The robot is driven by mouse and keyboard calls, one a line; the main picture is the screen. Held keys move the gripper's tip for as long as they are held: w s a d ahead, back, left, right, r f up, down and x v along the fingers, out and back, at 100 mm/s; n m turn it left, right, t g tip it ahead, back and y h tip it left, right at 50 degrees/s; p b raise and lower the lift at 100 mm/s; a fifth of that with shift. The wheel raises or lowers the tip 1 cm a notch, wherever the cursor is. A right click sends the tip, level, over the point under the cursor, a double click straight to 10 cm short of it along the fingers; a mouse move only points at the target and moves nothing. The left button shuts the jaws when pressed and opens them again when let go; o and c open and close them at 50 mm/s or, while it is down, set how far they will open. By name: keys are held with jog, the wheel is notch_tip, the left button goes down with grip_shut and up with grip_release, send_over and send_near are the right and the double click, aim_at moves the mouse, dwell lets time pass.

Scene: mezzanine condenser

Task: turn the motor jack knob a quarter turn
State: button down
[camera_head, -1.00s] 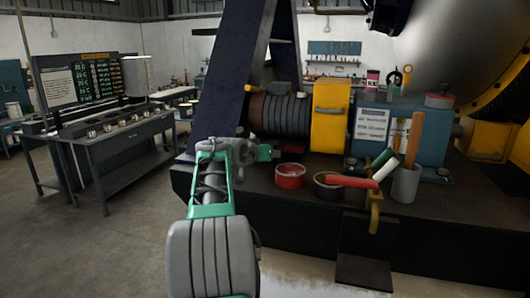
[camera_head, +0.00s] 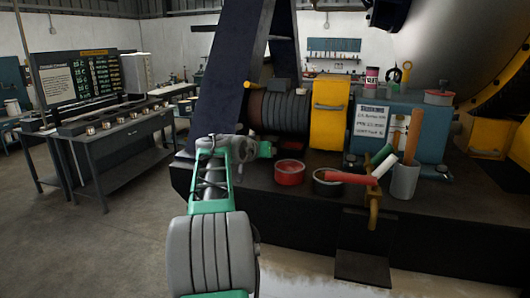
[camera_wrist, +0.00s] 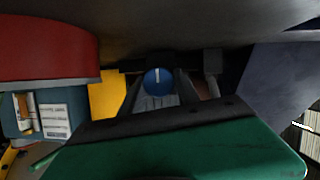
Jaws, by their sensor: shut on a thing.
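The motor jack knob is a round blue knob (camera_wrist: 158,82) with a white line on its face, seen in the middle of the wrist view. The white line stands nearly upright in that picture. My gripper (camera_wrist: 159,88) has one dark finger on each side of the knob and is shut on it. In the head view my gripper (camera_head: 266,149) reaches the near left end of the dark ribbed motor (camera_head: 283,110). The knob cannot be made out there, as the gripper hides it.
On the dark bench (camera_head: 300,205) stand a red tin (camera_head: 289,178), a dark tin (camera_head: 322,188) and a grey cup of tools (camera_head: 404,183), right of my gripper. A yellow guard (camera_head: 329,120) adjoins the motor. A dark slanted beam (camera_head: 222,90) rises behind my arm.

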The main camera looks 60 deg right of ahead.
jog(key=shift+g+p, duration=0.3)
jog(key=n+g+p, duration=0.1)
jog(key=n+p, duration=0.1)
jog(key=n, duration=0.1)
jog(key=shift+w+h, duration=0.15)
jog(key=shift+h, duration=0.15)
jog(key=n+g+h+p, duration=0.1)
jog(key=n+g+p, duration=0.1)
jog(key=n, duration=0.1)
jog(key=shift+f, duration=0.1)
jog(key=shift+n, duration=0.3)
dwell(0.4)
jog(key=c, duration=0.9)
grip_release()
